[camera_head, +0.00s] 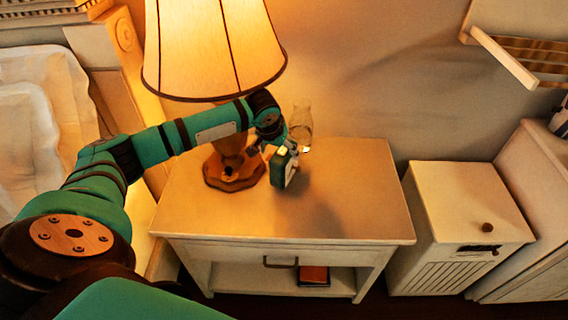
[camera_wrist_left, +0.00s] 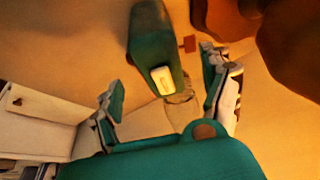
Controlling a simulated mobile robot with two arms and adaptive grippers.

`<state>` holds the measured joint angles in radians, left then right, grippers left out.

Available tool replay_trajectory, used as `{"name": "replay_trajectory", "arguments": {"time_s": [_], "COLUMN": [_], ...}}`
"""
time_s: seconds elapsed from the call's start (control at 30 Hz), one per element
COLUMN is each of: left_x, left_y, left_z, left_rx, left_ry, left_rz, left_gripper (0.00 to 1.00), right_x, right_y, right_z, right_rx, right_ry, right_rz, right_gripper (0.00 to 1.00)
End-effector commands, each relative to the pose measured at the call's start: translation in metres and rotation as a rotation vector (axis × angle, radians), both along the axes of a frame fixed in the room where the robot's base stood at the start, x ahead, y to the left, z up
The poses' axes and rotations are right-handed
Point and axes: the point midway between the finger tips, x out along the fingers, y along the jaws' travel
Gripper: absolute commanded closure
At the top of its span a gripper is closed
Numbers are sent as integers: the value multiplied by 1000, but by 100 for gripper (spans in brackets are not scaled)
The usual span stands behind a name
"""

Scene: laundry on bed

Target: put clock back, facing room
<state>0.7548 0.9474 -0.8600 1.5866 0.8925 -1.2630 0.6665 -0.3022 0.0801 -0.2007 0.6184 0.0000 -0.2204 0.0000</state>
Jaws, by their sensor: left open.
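A small green clock (camera_head: 279,169) stands on the nightstand (camera_head: 345,205), just right of the lamp base. In the left wrist view the clock (camera_wrist_left: 157,42) is a dark green block with a small pale part on its near end. I cannot make out its dial, so its facing is unclear. My left gripper (camera_head: 287,149) is right at the clock's top, seen from the head. In the wrist view my left gripper (camera_wrist_left: 163,72) has its fingers spread, with the clock between and beyond them, not clasped. My right gripper is not in view.
A lit lamp (camera_head: 212,45) with a wooden base (camera_head: 234,172) stands close left of the clock. A clear glass vessel (camera_head: 303,120) is behind my gripper. The nightstand's front and right are clear. A white cabinet (camera_head: 465,200) stands to the right, a bed (camera_head: 40,125) to the left.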

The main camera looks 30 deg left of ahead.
Motion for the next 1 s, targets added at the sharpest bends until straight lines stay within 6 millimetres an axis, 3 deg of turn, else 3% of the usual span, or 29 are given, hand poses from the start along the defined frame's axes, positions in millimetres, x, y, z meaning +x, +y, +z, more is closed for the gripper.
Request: {"name": "replay_trajectory", "arguments": {"time_s": [0.1, 0.4, 0.7, 1.0], "left_x": [9, 25, 27, 27], "left_y": [1, 3, 4, 4], "left_z": [1, -41, -46, -46], "left_rx": [-1, -1, 1, 1], "left_ry": [-1, 1, -1, -1], "left_rz": [0, 0, -1, -1], "left_gripper": [19, 19, 19, 56], "right_x": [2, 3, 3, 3], "right_y": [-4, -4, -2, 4], "right_z": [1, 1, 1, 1], "right_rx": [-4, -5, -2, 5], "right_ry": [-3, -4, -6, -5], "right_rz": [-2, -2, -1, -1], "right_gripper": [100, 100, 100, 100]}}
